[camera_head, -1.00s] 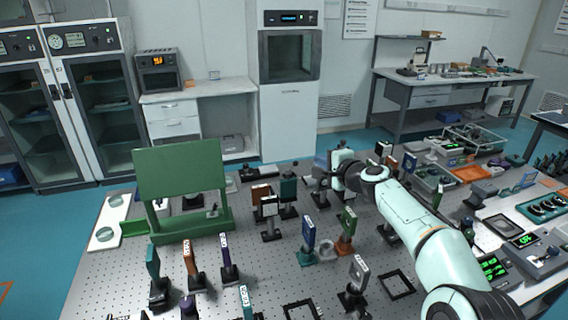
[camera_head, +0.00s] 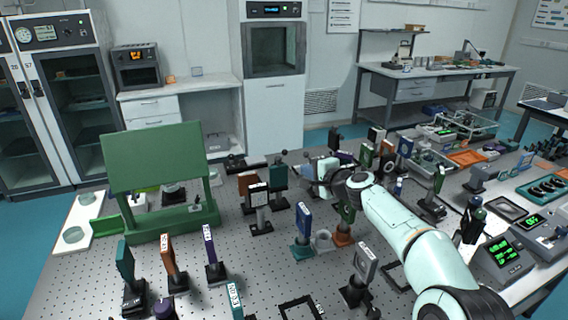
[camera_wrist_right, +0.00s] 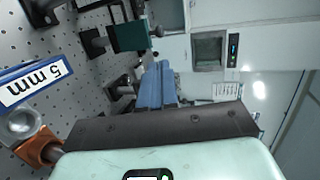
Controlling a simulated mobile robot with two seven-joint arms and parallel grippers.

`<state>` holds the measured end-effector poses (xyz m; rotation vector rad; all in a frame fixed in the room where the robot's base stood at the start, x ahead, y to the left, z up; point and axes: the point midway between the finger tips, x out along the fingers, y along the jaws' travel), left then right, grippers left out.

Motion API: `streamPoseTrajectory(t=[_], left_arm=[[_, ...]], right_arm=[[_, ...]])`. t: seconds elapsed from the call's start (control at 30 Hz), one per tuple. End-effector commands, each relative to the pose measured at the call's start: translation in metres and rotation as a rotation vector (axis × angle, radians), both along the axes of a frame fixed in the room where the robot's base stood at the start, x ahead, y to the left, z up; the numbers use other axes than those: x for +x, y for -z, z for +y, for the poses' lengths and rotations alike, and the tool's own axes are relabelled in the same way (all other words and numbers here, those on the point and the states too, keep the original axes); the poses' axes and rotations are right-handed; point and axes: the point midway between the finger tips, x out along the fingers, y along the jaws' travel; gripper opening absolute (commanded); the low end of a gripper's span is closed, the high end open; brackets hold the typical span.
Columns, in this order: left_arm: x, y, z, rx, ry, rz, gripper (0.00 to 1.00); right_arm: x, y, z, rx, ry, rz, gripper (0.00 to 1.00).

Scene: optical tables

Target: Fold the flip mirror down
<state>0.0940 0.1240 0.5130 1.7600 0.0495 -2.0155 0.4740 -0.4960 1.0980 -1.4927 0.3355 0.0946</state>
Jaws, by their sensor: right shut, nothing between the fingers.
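A teal plate-shaped mount (camera_head: 278,177) with a dark ball-ended lever at its top stands behind the middle of the optical table; it looks like the flip mirror, upright, but I cannot be sure. In the right wrist view the teal plate (camera_wrist_right: 131,36) appears sideways, with its dark knob beyond the fingertips. My right gripper (camera_head: 308,171) is just right of this mount in the head view. Its blue fingers (camera_wrist_right: 158,70) are shut and empty, and a gap shows between them and the plate. My left gripper is out of view.
A black-framed mount (camera_head: 259,208) and a blue plate labelled 5 mm (camera_head: 303,218) stand in front of the teal mount. A large green panel (camera_head: 155,157) stands at left. Several posts crowd the front. Bare perforated tabletop (camera_head: 75,270) shows at front left.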

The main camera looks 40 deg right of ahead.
Motion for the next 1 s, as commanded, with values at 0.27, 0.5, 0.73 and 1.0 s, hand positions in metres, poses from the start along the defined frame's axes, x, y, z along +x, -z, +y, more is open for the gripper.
streamPoseTrajectory(t=[0.27, 0.5, 0.73, 1.0], left_arm=[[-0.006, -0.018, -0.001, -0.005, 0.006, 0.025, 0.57], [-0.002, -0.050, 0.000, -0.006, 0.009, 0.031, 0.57], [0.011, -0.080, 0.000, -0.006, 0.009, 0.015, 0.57], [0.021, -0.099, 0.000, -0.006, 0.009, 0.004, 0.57]], right_arm=[[0.027, 0.005, -0.002, 0.006, -0.004, -0.001, 0.00], [0.069, 0.015, -0.009, 0.006, -0.003, -0.001, 0.00], [0.106, 0.026, -0.015, 0.004, -0.002, -0.002, 0.00], [0.130, 0.036, -0.019, 0.001, -0.001, -0.001, 0.00]])
